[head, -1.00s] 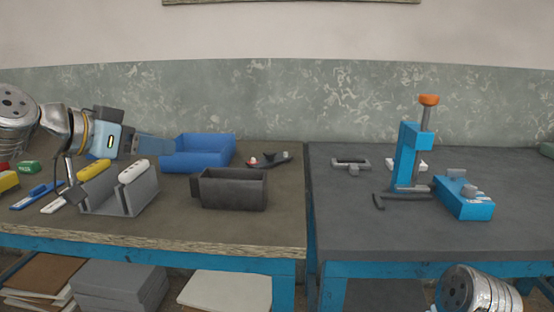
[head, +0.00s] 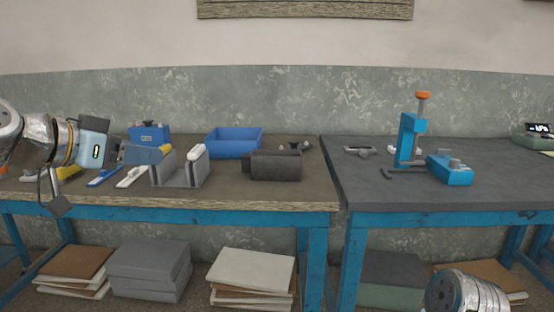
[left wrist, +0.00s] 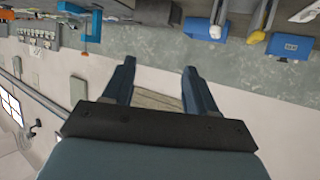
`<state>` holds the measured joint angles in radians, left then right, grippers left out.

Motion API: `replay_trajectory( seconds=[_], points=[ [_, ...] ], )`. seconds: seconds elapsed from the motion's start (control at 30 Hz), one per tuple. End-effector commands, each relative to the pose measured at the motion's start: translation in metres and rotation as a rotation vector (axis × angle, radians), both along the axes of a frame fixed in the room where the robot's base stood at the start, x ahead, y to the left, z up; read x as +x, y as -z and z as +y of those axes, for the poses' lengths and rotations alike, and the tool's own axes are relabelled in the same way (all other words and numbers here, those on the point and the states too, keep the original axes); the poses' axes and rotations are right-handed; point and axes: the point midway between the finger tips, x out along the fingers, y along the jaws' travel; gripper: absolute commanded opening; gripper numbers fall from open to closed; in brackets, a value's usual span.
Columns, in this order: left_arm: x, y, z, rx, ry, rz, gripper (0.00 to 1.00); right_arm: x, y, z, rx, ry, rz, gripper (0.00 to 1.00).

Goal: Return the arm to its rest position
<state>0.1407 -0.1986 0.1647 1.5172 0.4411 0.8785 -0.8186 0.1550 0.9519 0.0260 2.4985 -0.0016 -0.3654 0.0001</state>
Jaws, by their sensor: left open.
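My left gripper (head: 150,154) is open and empty. In the head view its arm comes in from the left, and its fingers are in front of the blue box with a label (head: 151,132), left of the grey holder (head: 181,174). In the left wrist view, the gripper (left wrist: 159,67) shows two fingers apart with nothing between them. A white-topped battery (head: 196,152) stands in the holder, and a yellow one is partly hidden behind my fingers. My right gripper is not in view; only part of my right arm shows at the bottom right.
An empty blue bin (head: 234,142) and a dark grey box (head: 275,166) stand right of the holder. Blue and white strips (head: 132,177) lie left of it. The right table (head: 440,200) carries a blue press (head: 409,138). Stacked boards lie under the tables.

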Motion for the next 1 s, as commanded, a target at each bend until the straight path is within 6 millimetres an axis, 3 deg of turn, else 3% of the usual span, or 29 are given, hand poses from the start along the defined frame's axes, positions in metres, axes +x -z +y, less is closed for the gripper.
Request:
replay_trajectory(
  seconds=[0.07,0.37,0.57,0.77,0.83,0.97,1.0],
  points=[
    [0.0,0.0,0.0,0.0,0.0,0.0,0.57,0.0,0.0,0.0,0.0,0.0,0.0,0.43],
    [0.029,0.046,-0.002,-0.026,-0.037,0.087,0.57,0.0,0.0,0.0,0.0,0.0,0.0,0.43],
    [0.055,0.095,-0.004,-0.048,-0.073,0.174,0.57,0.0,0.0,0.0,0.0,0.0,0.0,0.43],
    [0.082,0.176,-0.011,-0.072,-0.13,0.306,0.57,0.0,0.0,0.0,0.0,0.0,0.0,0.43],
    [0.09,0.215,-0.015,-0.081,-0.156,0.365,0.57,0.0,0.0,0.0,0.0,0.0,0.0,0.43],
    [0.096,0.316,-0.029,-0.091,-0.215,0.515,0.57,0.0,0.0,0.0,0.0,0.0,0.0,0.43],
    [0.094,0.352,-0.035,-0.093,-0.236,0.567,0.57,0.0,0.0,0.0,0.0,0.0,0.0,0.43]
  ],
)
